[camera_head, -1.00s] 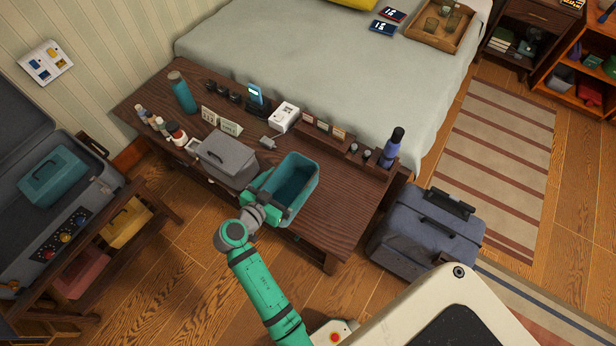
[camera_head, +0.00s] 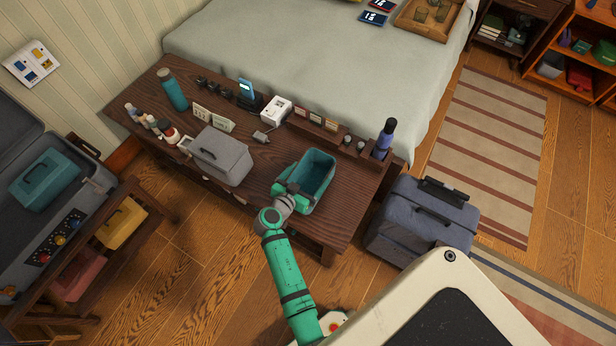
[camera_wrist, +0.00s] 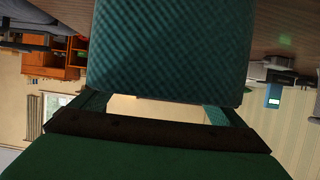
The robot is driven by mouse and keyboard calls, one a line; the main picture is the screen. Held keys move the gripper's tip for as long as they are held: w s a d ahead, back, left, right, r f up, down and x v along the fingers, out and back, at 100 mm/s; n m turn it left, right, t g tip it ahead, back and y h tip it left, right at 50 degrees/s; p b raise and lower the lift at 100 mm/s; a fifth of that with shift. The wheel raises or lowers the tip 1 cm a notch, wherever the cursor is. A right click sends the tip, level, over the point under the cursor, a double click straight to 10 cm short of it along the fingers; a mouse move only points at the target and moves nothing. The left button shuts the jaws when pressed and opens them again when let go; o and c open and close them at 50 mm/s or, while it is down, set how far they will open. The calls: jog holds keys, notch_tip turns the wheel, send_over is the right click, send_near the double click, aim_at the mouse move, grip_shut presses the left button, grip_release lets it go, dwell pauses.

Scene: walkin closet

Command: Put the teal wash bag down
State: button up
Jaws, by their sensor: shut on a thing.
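The teal wash bag (camera_head: 317,176) is open-topped, upright and looks empty. It is over the front right part of the dark wooden bench (camera_head: 345,210); I cannot tell whether its base touches the wood. My gripper (camera_head: 287,192) is shut on the bag's near left side. In the wrist view the bag's quilted teal wall (camera_wrist: 168,50) fills the upper middle between my fingers. The bag's underside is hidden.
A grey case (camera_head: 220,155) stands just left of the bag. Bottles, small signs and a white box (camera_head: 276,110) line the back. A purple bottle (camera_head: 384,139) stands in a rack at right. A blue-grey suitcase (camera_head: 420,225) is on the floor. Bare wood surrounds the bag's front and right.

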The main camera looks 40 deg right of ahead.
jog(key=shift+f, duration=0.25)
jog(key=shift+f, duration=0.1)
jog(key=o, duration=1.4)
jog(key=v, duration=1.2)
